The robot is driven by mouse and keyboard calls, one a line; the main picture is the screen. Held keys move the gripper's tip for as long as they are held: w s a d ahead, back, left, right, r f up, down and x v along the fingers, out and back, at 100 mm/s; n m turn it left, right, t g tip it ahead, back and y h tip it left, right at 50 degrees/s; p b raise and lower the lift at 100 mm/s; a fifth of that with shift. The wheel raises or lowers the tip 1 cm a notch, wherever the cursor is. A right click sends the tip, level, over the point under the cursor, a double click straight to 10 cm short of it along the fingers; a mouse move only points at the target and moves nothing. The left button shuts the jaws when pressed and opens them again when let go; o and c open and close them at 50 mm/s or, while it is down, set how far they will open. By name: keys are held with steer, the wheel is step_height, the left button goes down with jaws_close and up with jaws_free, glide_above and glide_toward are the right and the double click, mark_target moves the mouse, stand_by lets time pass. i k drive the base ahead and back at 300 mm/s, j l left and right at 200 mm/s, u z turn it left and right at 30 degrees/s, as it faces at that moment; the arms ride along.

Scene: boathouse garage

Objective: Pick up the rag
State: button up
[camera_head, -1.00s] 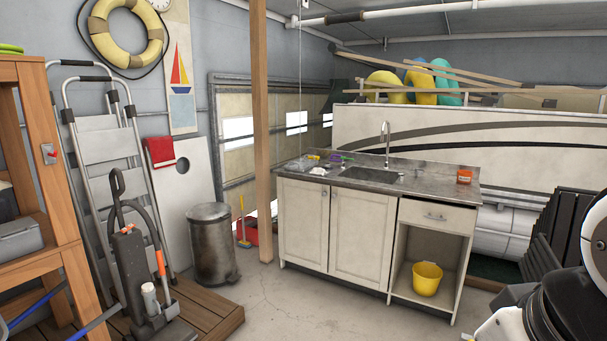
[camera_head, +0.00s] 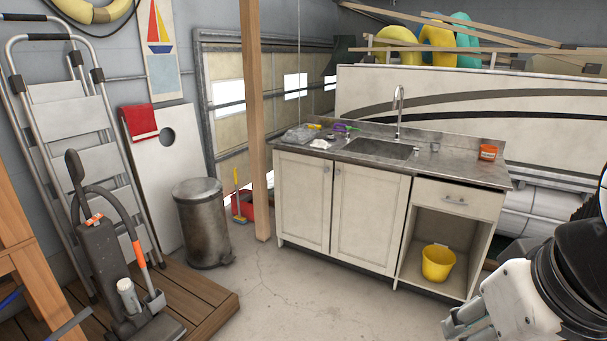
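A crumpled grey cloth-like thing (camera_head: 298,134) lies at the left end of the sink counter (camera_head: 440,165); it may be the rag. A small white crumpled thing (camera_head: 320,144) lies just in front of it, too small to tell what it is. A red cloth (camera_head: 141,122) hangs over the top edge of a white board with a round hole, by the left wall. Part of my black and white arm shows at the lower right, well apart from all of these.
The concrete floor (camera_head: 300,290) before the cabinet is clear. A wooden post (camera_head: 256,120) stands at the counter's left end, with a metal bin (camera_head: 203,225) beside it. A vacuum (camera_head: 110,270) and ladder (camera_head: 70,130) stand left. A yellow bucket (camera_head: 437,262) sits in the open cabinet.

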mark_target(321, 144)
steer(key=i, duration=1.65)
steer(key=i+u, duration=0.1)
steer(key=i, duration=0.75)
steer(key=i+l, duration=0.15)
steer(key=i, duration=0.7)
steer(key=i+l+u, duration=0.1)
steer(key=i, duration=0.7)
